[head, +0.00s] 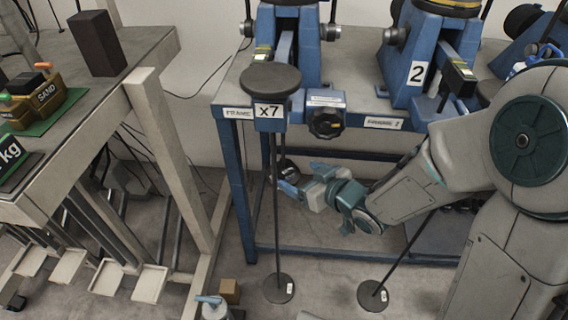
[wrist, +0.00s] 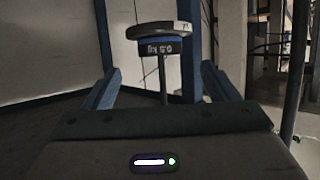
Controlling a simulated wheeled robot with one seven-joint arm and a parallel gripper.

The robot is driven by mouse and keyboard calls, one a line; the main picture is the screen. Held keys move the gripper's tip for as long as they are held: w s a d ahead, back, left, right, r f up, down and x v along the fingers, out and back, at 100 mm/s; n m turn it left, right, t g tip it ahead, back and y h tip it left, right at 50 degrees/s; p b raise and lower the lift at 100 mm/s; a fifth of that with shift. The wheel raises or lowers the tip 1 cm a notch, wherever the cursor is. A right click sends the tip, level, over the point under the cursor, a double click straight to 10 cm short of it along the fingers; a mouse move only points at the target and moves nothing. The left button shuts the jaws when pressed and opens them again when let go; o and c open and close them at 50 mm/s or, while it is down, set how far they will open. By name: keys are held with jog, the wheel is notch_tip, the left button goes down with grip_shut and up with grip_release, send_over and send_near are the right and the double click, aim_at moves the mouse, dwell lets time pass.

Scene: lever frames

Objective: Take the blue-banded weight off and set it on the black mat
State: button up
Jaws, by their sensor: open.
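In the wrist view a round grey-rimmed disc weight (wrist: 158,29) with a blue band and small white lettering under it sits ahead, above a thin upright rod (wrist: 163,80). My gripper (wrist: 163,88) is open, its two blue fingers left and right of the rod, lower in the picture than the disc; nothing is seen held. In the head view my gripper (head: 301,179) points left beside the blue bench, and a small dark round thing (head: 287,167), perhaps that weight, shows just behind the fingers, partly hidden. I cannot make out a black mat for certain.
A tall stand marked x7 (head: 268,112) rises close left of my gripper, with its thin rod and round base (head: 278,288). The blue bench (head: 236,175) carries blue machines (head: 410,75). A grey table (head: 140,52) with a black block (head: 97,43) stands left.

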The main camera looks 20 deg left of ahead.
aim_at(284, 167)
jog(key=b+x, duration=0.2)
jog(key=x, duration=0.6)
jog(key=shift+r, duration=0.1)
jog(key=shift+c, duration=0.2)
jog(key=c, duration=1.2)
jog(key=shift+o, duration=0.2)
jog(key=shift+r, duration=0.1)
